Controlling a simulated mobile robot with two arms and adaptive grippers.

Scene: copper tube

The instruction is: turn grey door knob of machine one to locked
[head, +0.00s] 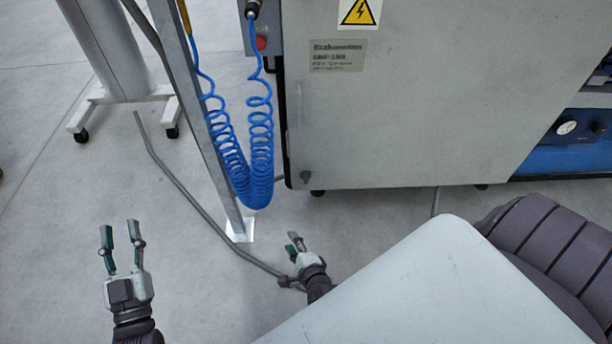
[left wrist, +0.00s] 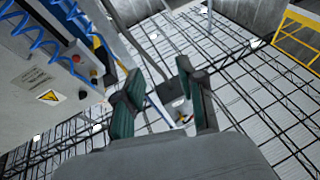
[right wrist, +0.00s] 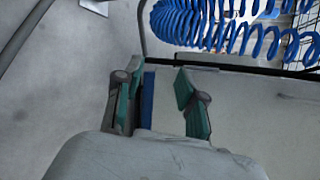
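The grey machine (head: 440,110) stands at the upper right of the head view. A small dark grey knob-like part (head: 305,177) sits at the lower left corner of its front; I cannot tell whether it is the door knob or how it is turned. My left gripper (head: 120,233) is open and empty over the floor at the lower left, apart from the machine. Its spread fingers show in the left wrist view (left wrist: 160,95). My right gripper (head: 293,243) is below the machine's lower left corner in the picture, apart from it. In the right wrist view (right wrist: 158,95) its fingers are open and empty.
Blue coiled hoses (head: 262,150) hang beside a grey post (head: 205,125) left of the machine. A grey pipe (head: 185,190) runs low across the floor. A wheeled stand (head: 110,50) is at the upper left.

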